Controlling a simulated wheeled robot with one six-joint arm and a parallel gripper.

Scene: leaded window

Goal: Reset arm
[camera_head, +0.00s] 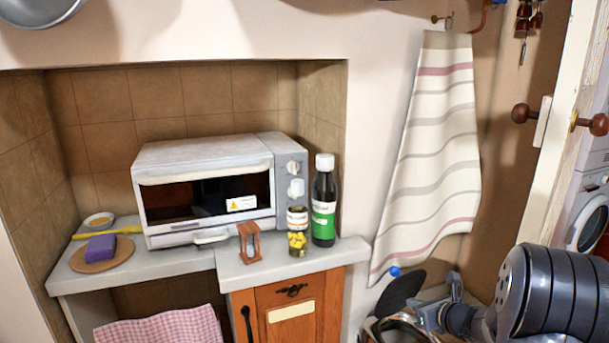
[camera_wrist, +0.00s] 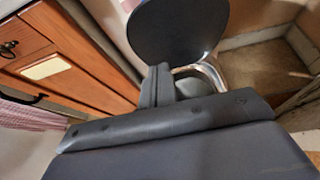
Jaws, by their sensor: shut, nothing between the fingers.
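My gripper (camera_wrist: 160,72) shows in the wrist view with its dark fingers together and nothing between them. In the head view my grey arm is at the lower right, and the gripper end (camera_head: 432,316) is low in front of the wall, partly hard to make out. Beyond the fingers, in the wrist view, is a dark round lid-like disc (camera_wrist: 178,28) above a shiny metal rim (camera_wrist: 210,72). The same disc (camera_head: 401,292) and rim (camera_head: 392,330) show in the head view close to the gripper. I cannot tell whether they touch.
A wooden cabinet (camera_head: 330,300) is below. A striped towel (camera_head: 430,160) hangs above the gripper. An open door (camera_head: 560,140) is at right.

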